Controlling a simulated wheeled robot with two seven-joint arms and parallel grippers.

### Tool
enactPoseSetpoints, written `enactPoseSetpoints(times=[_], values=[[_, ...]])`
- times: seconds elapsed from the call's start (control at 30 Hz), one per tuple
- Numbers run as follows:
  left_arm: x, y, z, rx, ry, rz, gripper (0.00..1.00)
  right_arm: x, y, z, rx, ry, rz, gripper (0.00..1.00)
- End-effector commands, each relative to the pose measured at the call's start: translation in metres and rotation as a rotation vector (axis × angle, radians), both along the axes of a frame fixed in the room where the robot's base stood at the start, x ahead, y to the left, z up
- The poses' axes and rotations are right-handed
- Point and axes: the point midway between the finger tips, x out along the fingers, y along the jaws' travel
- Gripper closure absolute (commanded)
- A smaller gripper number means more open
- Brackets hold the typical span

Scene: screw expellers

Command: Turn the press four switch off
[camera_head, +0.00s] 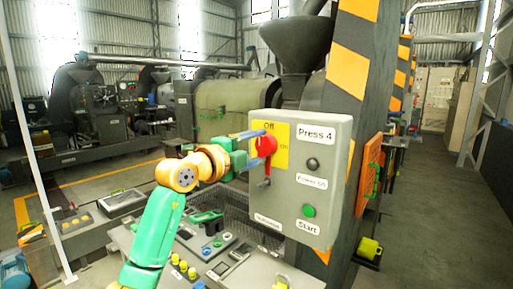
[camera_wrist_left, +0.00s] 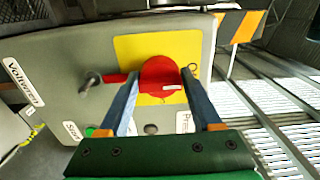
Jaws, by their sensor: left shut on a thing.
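The red rotary switch (camera_head: 267,145) sits on a yellow plate (camera_head: 283,155) marked "Off" at the top and "On" at the right. The plate is on the grey "Press 4" control box (camera_head: 335,165). My left gripper (camera_head: 258,147) reaches in from the left, its blue fingers closed on either side of the switch. In the left wrist view the fingers (camera_wrist_left: 160,78) flank the round red switch (camera_wrist_left: 161,88), and a red part extends left from it. The fingers hide part of the switch, so its exact setting is unclear. My right gripper is not in view.
Below the switch is a small dark knob (camera_head: 264,183). A dark button (camera_head: 313,163) labelled "Power on" and a green "Start" button (camera_head: 309,211) are on the right of the box. A striped pillar (camera_head: 352,68) stands behind the box. A button desk (camera_head: 215,250) lies below.

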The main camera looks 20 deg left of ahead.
Motion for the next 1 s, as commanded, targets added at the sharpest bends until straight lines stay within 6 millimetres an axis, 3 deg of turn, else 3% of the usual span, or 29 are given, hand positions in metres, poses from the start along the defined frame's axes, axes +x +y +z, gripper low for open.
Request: enactPoseSetpoints(times=[0.23, 0.27, 0.37, 0.67, 0.83, 1.0], values=[[0.0, 0.0, 0.002, -0.003, -0.005, -0.001, 0.9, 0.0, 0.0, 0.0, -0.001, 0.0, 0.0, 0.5], [0.0, 0.0, 0.002, -0.003, -0.005, -0.001, 0.32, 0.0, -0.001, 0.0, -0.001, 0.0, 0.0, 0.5], [0.0, 0.0, 0.002, -0.003, -0.004, -0.001, 0.05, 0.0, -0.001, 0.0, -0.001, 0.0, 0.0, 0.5], [-0.002, 0.001, 0.0, -0.001, -0.003, -0.001, 0.05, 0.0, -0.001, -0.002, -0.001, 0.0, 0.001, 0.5], [-0.031, 0.012, -0.007, 0.0, -0.008, 0.001, 0.05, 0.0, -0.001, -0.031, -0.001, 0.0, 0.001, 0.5], [-0.06, 0.022, -0.004, 0.0, -0.005, 0.001, 0.05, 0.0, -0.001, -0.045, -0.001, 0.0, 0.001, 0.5]])
